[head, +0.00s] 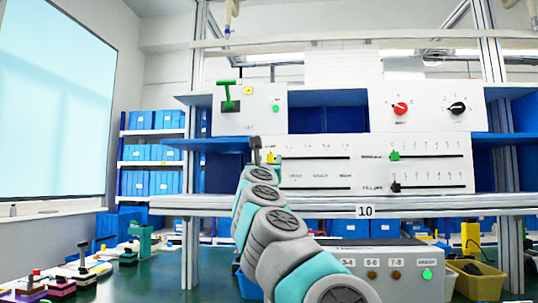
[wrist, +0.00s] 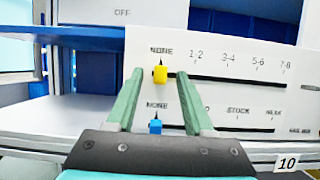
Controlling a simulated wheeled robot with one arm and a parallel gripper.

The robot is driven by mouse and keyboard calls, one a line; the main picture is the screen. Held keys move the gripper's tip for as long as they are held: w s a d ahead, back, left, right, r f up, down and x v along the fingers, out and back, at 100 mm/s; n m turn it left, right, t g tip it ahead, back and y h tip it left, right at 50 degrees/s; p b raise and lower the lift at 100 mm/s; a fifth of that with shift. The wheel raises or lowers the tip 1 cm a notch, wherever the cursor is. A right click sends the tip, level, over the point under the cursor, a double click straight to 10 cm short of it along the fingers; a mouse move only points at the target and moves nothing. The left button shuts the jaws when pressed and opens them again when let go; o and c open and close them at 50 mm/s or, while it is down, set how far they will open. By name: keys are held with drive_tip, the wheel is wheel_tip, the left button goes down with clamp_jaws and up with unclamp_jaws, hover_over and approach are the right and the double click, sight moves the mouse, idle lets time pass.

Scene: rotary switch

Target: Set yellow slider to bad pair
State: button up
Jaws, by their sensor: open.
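The yellow slider (wrist: 160,74) is at the left end of its horizontal slot, under the label NONE, in the wrist view. Marks 1-2, 3-4, 5-6 and 7-8 run along the slot to the right. My gripper (wrist: 160,78) is open. Its two green fingers appear on either side of the yellow slider; contact cannot be made out. In the head view the yellow slider (head: 270,157) shows small beside my gripper (head: 256,148). On the grey console (head: 399,250), lamps under 5-6 (head: 372,275) and 7-8 (head: 396,275) are brown. The 3-4 lamp and anything further left are hidden by my arm.
A blue slider (wrist: 155,126) sits just below at its own NONE mark, between the fingers in the picture. Green (head: 395,156) and black (head: 396,187) sliders are to the right. Above are a green lever (head: 228,96) and red (head: 400,109) and black (head: 457,108) knobs.

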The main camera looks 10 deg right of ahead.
drive_tip(key=shift+p+x, duration=0.35)
drive_tip(key=shift+x, duration=0.45)
clamp_jaws()
idle(1.0)
